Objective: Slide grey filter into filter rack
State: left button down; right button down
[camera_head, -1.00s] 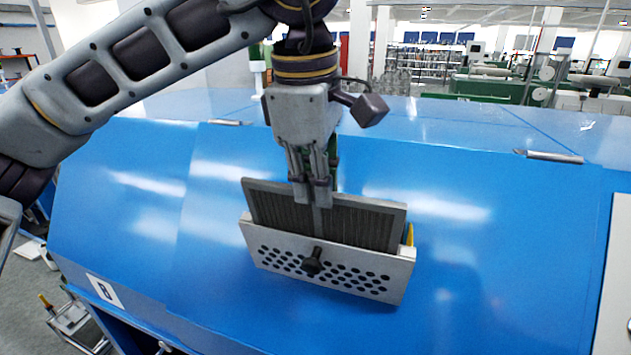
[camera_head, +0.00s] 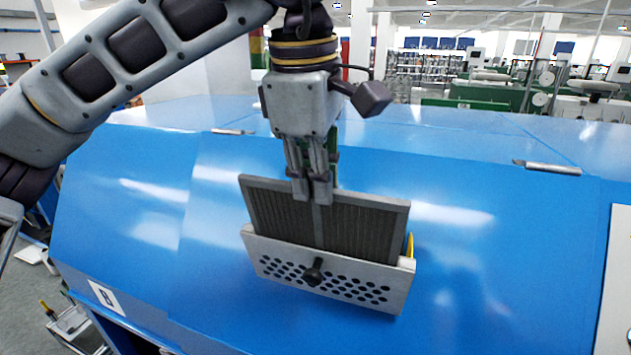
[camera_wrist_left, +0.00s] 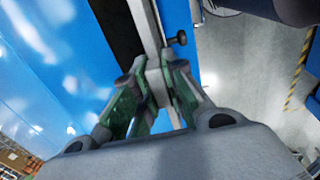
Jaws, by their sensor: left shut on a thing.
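The grey filter (camera_head: 275,218) is a flat dark pleated panel with a lighter frame and a centre bar. It stands slightly tilted behind the perforated front plate of the filter rack (camera_head: 270,262), its lower part hidden by that plate. The rack has a black knob (camera_head: 314,273) and sits on the blue machine cover. My left gripper (camera_head: 313,196) is shut on the filter's top edge near the middle. In the left wrist view the green-sided fingers (camera_wrist_left: 150,92) close at the filter's edge, and the knob shows beyond. My right gripper is not in view.
The sloping blue cover (camera_head: 500,270) surrounds the rack and is mostly clear. Metal latches (camera_head: 547,167) lie along its upper seam. A yellow part (camera_head: 410,245) shows at the rack's right end. A pale panel (camera_head: 615,285) stands at the far right.

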pick_arm(q)
jog(key=shift+s+r, duration=0.15)
jog(key=shift+r, duration=0.5)
dwell(0.8)
jog(key=shift+v, duration=1.65)
jog(key=shift+r, duration=0.1)
jog(key=shift+v, duration=1.9)
jog(key=shift+s, duration=0.1)
